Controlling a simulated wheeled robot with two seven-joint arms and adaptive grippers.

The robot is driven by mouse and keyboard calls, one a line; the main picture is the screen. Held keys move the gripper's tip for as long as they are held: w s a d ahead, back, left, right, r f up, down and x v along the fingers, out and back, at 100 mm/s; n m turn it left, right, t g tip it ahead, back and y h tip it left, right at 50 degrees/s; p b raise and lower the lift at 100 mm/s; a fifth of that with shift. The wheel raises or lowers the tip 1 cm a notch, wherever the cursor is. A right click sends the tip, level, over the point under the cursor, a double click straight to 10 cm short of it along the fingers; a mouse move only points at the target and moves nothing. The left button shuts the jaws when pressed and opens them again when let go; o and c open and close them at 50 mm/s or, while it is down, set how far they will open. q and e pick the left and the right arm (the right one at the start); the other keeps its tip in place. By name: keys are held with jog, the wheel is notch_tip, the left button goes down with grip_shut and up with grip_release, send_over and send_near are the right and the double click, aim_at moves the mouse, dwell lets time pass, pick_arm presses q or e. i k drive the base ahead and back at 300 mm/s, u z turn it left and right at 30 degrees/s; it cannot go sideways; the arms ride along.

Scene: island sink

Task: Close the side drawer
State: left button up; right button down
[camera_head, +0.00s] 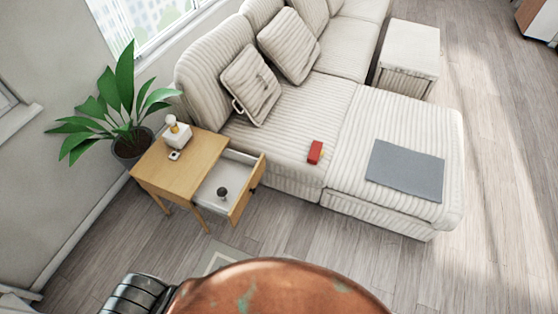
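The side drawer (240,193) is pulled open from the wooden side table (178,165), out toward the right. Its wooden front (247,192) stands apart from the table body, near the sofa's front corner. A small dark object (222,193) sits inside on the pale drawer bottom. A small white and gold item (176,130) stands on the table top with a smaller white piece beside it. Neither of my grippers shows in the head view.
A ribbed beige sofa (276,162) stands to the right of the table. A potted plant (129,143) stands behind it at the wall. A copper-coloured rounded surface (280,288) covers the bottom centre. Wood floor (300,237) lies open in front.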

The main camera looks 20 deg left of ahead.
aim_at(241, 173)
jog(key=u, duration=0.4)
jog(key=i, duration=0.9)
jog(key=u, duration=0.7)
